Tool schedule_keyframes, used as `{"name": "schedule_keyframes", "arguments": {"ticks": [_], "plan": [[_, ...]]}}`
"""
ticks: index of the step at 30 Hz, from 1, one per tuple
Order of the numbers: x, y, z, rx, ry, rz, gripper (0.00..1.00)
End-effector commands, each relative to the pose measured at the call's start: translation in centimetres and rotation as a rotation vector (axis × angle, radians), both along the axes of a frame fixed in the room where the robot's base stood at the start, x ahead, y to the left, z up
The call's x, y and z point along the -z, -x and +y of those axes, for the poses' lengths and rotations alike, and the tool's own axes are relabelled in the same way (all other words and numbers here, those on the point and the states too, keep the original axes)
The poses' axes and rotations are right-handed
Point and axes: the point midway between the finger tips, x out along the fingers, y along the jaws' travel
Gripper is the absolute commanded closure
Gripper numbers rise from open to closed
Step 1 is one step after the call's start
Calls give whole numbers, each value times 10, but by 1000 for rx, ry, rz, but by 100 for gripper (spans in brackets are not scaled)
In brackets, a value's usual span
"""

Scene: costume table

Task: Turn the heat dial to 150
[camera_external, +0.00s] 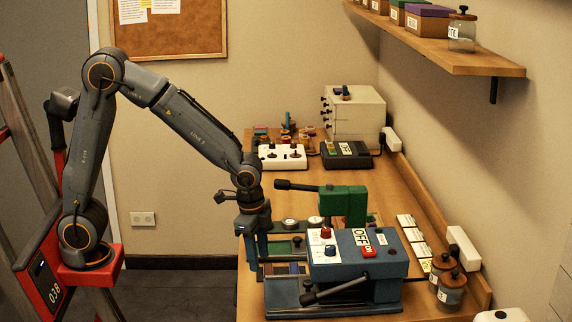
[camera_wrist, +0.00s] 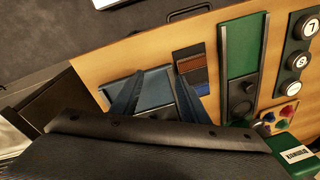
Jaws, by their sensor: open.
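A blue machine (camera_external: 340,268) stands at the near part of the table in the external view. The white panel (camera_external: 316,240) on its top left carries a red knob (camera_external: 326,233) and a dark knob. The scale marks are too small to read, so I cannot tell which knob is the heat dial or its setting. My gripper (camera_external: 257,258) points down to the left of the machine, apart from the panel. In the wrist view my gripper (camera_wrist: 156,80) shows two spread blue fingers with nothing between them. I cannot make out the dial there.
A green head with a black lever (camera_external: 295,186) rises behind the panel, and another black lever (camera_external: 332,289) slants across the machine's front. A red switch (camera_external: 368,251) sits by an OFF sign. Jars (camera_external: 451,291) stand at right. A green strip (camera_wrist: 241,48) lies beside my fingers.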

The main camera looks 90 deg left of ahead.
Motion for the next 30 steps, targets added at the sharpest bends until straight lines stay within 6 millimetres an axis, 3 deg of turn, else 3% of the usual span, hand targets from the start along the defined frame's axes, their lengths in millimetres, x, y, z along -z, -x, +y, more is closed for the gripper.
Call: {"name": "schedule_keyframes", "arguments": {"ticks": [1, 3, 6, 12, 15, 21, 26, 30], "plan": [[-24, -27, 7, 73, -24, -8, 59], [-51, -62, 17, 184, -65, -12, 59], [-85, -103, 32, 320, -120, -11, 59], [-143, -161, 41, 546, -158, 34, 59], [-159, -173, 24, 633, -92, 75, 59], [-171, -179, -7, 732, 28, 113, 59], [-160, -178, -10, 743, 44, 118, 59], [-139, -177, -10, 742, 45, 119, 59]]}}
